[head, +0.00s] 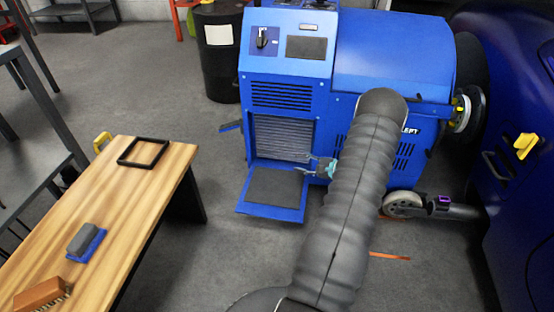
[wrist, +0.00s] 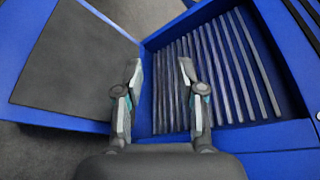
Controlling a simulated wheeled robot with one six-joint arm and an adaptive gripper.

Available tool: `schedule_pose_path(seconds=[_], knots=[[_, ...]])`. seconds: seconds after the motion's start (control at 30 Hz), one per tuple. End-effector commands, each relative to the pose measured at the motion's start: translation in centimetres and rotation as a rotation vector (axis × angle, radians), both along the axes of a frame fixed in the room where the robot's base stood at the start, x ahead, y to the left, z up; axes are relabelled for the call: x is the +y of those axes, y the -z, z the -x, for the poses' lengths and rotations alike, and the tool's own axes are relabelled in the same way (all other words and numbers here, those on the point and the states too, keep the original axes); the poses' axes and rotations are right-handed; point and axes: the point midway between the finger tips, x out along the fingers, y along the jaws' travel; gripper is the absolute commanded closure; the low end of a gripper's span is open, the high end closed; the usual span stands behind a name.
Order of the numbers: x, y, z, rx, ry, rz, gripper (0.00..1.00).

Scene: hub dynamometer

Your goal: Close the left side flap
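The side flap (head: 273,190) is a blue-framed panel with a dark grey inner face, hanging open and folded down from the blue dynamometer (head: 345,60). Above it, the opening (head: 283,137) shows a slatted grille inside. In the wrist view the flap (wrist: 70,60) fills the upper left and the slatted opening (wrist: 210,75) is at the centre right. My gripper (wrist: 160,68) is open and empty, its two fingers apart in front of the opening's edge beside the flap. In the head view my gripper (head: 318,165) is small, at the right side of the opening; contact cannot be told.
A wooden table (head: 125,185) with a black frame (head: 143,152), a blue-grey block (head: 86,241) and a brush (head: 42,293) stands at the left. A blue car (head: 520,190) is at the right, and a black barrel (head: 220,65) stands behind. Floor is clear between table and machine.

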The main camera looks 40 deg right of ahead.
Motion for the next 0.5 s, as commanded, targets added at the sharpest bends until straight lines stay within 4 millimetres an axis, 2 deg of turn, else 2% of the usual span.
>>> schedule_pose_path(seconds=[0.3, 0.5], knots=[[2.4, 1.5, -5.5, 0.001, -0.003, 0.000, 0.61], [3.4, 2.1, -8.1, 0.000, -0.003, 0.000, 0.61]])
